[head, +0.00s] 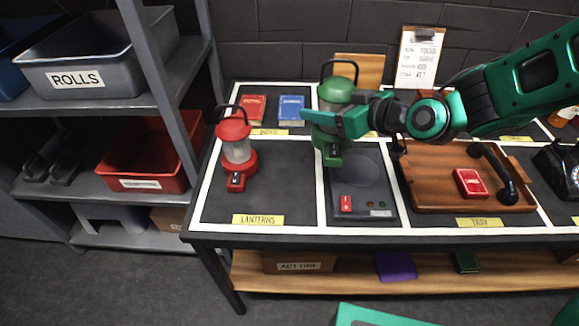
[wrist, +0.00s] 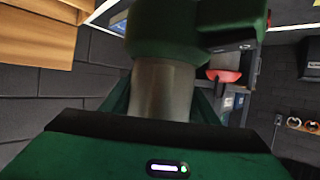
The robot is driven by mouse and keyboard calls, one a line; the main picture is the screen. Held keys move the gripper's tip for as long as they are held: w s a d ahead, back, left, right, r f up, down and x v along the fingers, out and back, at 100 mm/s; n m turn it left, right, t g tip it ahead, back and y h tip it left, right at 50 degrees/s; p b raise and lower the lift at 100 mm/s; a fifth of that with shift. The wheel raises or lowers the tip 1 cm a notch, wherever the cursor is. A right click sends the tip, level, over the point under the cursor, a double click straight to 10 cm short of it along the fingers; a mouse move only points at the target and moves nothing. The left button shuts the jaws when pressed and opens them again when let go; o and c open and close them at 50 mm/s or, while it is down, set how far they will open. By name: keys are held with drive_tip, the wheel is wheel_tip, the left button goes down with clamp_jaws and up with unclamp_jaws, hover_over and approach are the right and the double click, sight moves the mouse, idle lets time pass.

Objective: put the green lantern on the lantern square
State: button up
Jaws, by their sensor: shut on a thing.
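The green lantern (head: 333,140) is upright in my gripper (head: 340,122), which is shut on its middle. In the head view it shows above the back of the grey device with a round plate; I cannot tell how high it is. In the wrist view the lantern's glass and green part (wrist: 165,85) fill the centre, close up. The lantern square (head: 275,190), labelled LANTERNS, is at the table's front left. A red lantern (head: 237,150) stands upright at its back left, and the rest of the square is bare.
The grey device (head: 362,190) with a red switch is right of the lantern square. A wooden tray (head: 430,190) holds a red card pack (head: 470,182) and a black handset (head: 497,175). Red and blue books (head: 291,108) lie behind the square. Shelves with bins (head: 90,60) stand left.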

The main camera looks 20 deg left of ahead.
drive_tip(key=a+f, duration=0.1)
drive_tip(key=a, duration=1)
drive_tip(key=shift+w+f, duration=0.15)
drive_tip(key=shift+f, duration=4.8)
drive_tip(key=o, duration=1.5)
drive_tip(key=shift+d+f, duration=0.1)
drive_tip(key=shift+f, duration=0.05)
drive_tip(key=v, duration=1.2)
drive_tip(key=shift+w, duration=0.1)
